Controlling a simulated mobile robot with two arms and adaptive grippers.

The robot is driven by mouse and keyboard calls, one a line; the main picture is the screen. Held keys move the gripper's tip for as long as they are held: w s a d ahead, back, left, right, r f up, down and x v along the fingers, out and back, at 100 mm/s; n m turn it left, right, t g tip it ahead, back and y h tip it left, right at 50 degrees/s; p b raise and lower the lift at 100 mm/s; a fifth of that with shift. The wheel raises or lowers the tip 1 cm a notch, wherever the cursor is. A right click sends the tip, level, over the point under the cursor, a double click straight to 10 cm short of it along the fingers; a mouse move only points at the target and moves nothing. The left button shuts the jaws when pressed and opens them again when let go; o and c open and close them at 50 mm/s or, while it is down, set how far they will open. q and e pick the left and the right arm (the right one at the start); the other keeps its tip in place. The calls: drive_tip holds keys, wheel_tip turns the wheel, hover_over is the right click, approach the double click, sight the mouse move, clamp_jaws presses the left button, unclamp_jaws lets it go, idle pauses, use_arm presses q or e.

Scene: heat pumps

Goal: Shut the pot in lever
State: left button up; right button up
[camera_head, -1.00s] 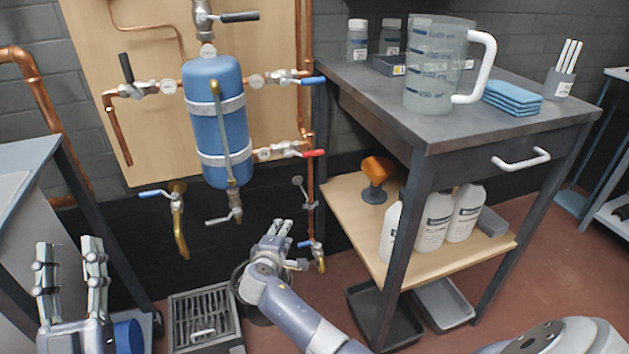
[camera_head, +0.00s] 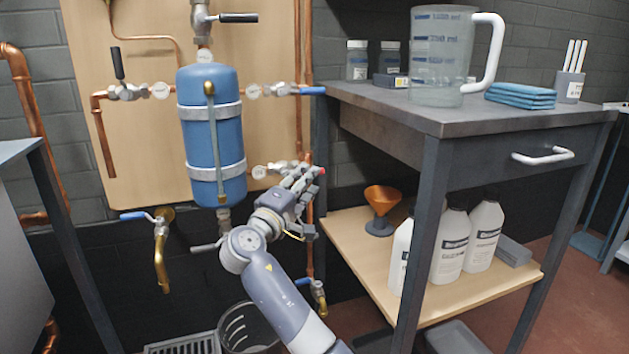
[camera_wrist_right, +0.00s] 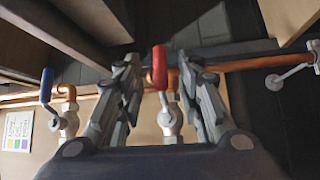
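The blue pot (camera_head: 212,135) hangs on the wall board, with valves on the pipes around it. The tags are too small to read, so I cannot tell which lever is named pot in. My right gripper (camera_head: 308,178) is at the lower right valve and partly hides it; the red lever tip (camera_head: 321,170) shows by the fingers. In the wrist view the red lever (camera_wrist_right: 160,68) stands between the two spread fingers of this gripper (camera_wrist_right: 160,75), with gaps on both sides. My left gripper is out of view.
A blue lever (camera_head: 312,90) points right on the upper right pipe. A black lever (camera_head: 118,64) stands upright at left. The workbench (camera_head: 440,118) with a large jug (camera_head: 440,60) is close on the right. A clear container (camera_head: 250,330) stands below my right arm.

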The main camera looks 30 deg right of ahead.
drive_tip(key=b+x, duration=0.1)
drive_tip(key=x, duration=0.4)
drive_tip(key=shift+w+d+b, duration=0.1)
drive_tip(key=shift+b, duration=0.2)
clamp_jaws()
